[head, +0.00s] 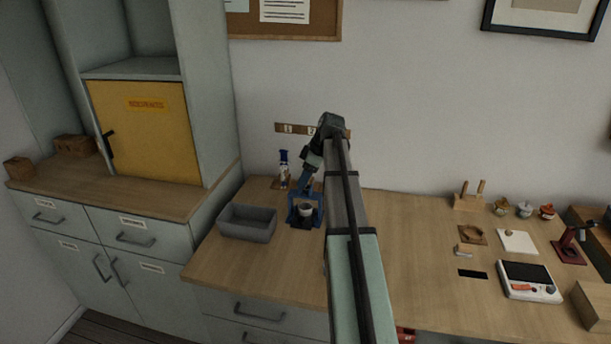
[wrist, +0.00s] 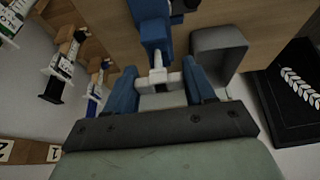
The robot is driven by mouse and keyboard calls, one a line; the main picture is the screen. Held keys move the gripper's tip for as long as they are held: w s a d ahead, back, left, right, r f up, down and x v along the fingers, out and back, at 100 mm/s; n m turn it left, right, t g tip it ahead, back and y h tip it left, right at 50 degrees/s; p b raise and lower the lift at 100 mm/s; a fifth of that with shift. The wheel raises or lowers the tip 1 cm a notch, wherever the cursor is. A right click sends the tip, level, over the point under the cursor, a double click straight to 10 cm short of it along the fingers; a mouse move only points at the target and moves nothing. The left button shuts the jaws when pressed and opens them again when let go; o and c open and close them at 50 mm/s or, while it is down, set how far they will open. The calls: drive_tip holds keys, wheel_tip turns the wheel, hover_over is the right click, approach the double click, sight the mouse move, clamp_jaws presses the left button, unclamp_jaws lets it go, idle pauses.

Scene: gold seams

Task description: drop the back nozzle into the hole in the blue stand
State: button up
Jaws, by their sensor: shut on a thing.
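The blue stand (head: 318,212) is on the bench, with a pale cup (head: 305,210) inside its frame. My gripper (head: 307,187) is just above the stand, and the arm partly covers this area. In the wrist view my gripper (wrist: 160,84) has its two blue fingers closed on the white crosspiece of a nozzle (wrist: 158,77). A thin pale stem runs from it towards a blue part (wrist: 152,30) ahead. I cannot tell whether the nozzle tip is in the hole or only over it.
A grey bin (head: 247,224) stands left of the blue stand. A blue-and-white item (head: 284,170) stands behind it, near the wall. A scale (head: 528,281) and small objects are at the right. The bench front is clear around the arm.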

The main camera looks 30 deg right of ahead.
sight(303, 195)
drive_tip(key=shift+f, duration=3.05)
idle(1.3)
drive_tip(key=o, duration=1.1)
drive_tip(key=shift+r, duration=0.15)
drive_tip(key=shift+v, duration=2.35)
drive_tip(key=shift+r, duration=0.15)
drive_tip(key=v, duration=1.3)
drive_tip(key=shift+d+r, duration=0.2)
drive_tip(key=shift+r, duration=0.05)
